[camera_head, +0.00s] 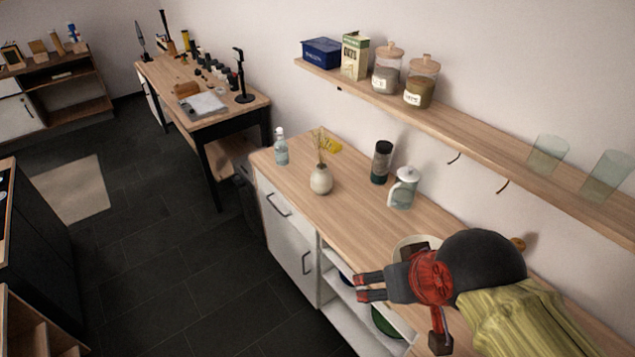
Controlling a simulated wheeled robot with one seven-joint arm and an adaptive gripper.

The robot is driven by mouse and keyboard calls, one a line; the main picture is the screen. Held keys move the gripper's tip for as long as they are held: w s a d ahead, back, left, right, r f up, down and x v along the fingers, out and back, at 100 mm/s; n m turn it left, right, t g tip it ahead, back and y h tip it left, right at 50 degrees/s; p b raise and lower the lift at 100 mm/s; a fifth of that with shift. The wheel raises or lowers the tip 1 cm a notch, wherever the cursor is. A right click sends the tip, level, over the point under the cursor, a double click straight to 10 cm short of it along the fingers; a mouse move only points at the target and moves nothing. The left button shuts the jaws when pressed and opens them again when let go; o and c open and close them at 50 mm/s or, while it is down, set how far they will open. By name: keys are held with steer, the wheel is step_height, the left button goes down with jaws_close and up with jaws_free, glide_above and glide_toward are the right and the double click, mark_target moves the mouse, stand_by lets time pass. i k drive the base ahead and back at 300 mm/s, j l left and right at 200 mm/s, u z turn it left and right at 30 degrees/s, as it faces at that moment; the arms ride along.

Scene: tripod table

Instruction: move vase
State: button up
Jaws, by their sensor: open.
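A small round pale vase (321,180) with thin dry yellow sprigs stands upright on the wooden counter (348,215), towards its front edge. My gripper (358,288) is at the lower right, over the front edge of the counter. It points left, its two dark fingers with red parts apart and nothing between them. It is well apart from the vase, to the right of it and nearer to me. My arm hides part of the counter's right end.
A clear bottle (281,150) stands left of the vase. A dark canister (381,162) and a glass jug (403,188) stand right of it. A pale plate (405,243) lies partly behind my gripper. A wall shelf (460,130) with jars runs above. Bare counter lies between vase and gripper.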

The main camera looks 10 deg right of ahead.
mark_target(321, 180)
steer(key=i+j, duration=0.45)
steer(key=i, duration=0.2)
steer(key=i+j, duration=0.45)
steer(key=i, duration=0.2)
steer(key=i+j+z, duration=0.1)
steer(key=i+j, duration=0.4)
steer(key=i, duration=0.1)
